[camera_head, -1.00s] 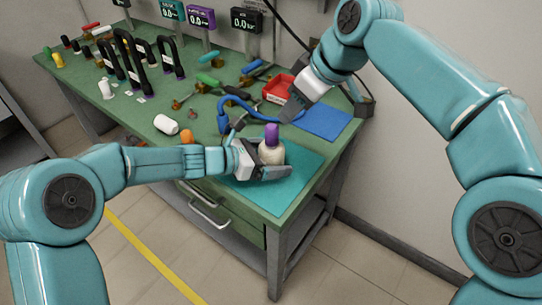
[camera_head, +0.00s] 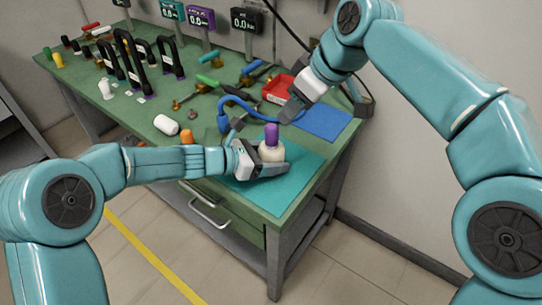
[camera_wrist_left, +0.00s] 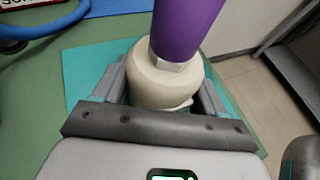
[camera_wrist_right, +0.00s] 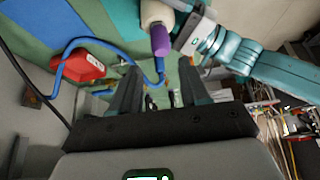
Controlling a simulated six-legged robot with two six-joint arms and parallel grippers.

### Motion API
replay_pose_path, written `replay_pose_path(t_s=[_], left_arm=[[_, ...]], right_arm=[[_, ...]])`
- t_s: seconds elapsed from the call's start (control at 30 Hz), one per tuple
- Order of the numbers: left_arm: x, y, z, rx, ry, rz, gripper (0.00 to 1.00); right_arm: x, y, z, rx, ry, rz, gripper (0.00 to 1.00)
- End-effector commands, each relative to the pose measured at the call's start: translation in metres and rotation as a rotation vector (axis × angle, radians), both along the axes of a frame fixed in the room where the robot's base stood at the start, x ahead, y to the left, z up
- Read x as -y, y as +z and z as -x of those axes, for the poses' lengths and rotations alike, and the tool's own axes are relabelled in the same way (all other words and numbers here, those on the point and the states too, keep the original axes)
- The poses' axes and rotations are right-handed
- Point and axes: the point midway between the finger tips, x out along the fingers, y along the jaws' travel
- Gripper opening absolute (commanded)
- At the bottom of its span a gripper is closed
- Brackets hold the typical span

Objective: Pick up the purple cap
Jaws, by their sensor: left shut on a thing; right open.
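The purple cap (camera_head: 271,134) sits on top of a cream, rounded bottle (camera_head: 271,151) above the teal mat (camera_head: 300,180). The cap also shows large in the left wrist view (camera_wrist_left: 185,25), over the cream body (camera_wrist_left: 160,85). My left gripper (camera_head: 268,168) is shut on the cream bottle, a finger on each side below the cap. My right gripper (camera_head: 285,112) is open, behind and above the bottle near the blue mat. In the right wrist view the cap (camera_wrist_right: 160,40) is beyond the open fingers (camera_wrist_right: 158,95), apart from them.
A red bin (camera_head: 277,88) and a blue mat (camera_head: 325,122) lie at the right back. A blue hose (camera_head: 235,100) curves behind the bottle. A white cylinder (camera_head: 166,124) and an orange piece (camera_head: 187,136) stand left of it. Black handles (camera_head: 130,60) stand farther back.

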Motion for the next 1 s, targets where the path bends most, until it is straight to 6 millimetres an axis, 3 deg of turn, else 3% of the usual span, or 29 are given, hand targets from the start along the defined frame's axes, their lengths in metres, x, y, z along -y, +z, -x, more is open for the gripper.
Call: replay_pose_path(t_s=[0.03,0.07,0.23,0.43,0.53,0.73,1.0], left_arm=[[0.000,0.000,0.000,-0.001,0.000,0.000,0.11],[0.000,0.000,0.000,-0.001,0.000,0.000,0.11],[0.000,0.000,0.000,-0.001,0.000,0.000,0.11],[0.000,0.000,0.000,-0.001,0.000,0.000,0.11],[0.000,0.000,0.000,-0.001,0.000,0.000,0.11],[0.000,0.000,0.000,-0.001,0.000,0.000,0.11],[0.000,0.000,0.000,-0.001,0.000,0.000,0.11]], right_arm=[[0.000,0.000,0.000,-0.003,-0.004,-0.001,0.62],[0.000,0.000,0.001,-0.009,-0.014,-0.004,0.68],[0.015,0.010,0.001,-0.087,-0.200,0.021,0.68],[-0.008,0.024,-0.003,-0.078,-0.286,0.074,0.68],[-0.022,0.011,-0.004,-0.077,-0.263,0.082,0.68],[-0.031,-0.024,-0.014,-0.077,-0.262,0.080,0.68],[-0.036,-0.051,-0.021,-0.077,-0.262,0.080,0.68]])
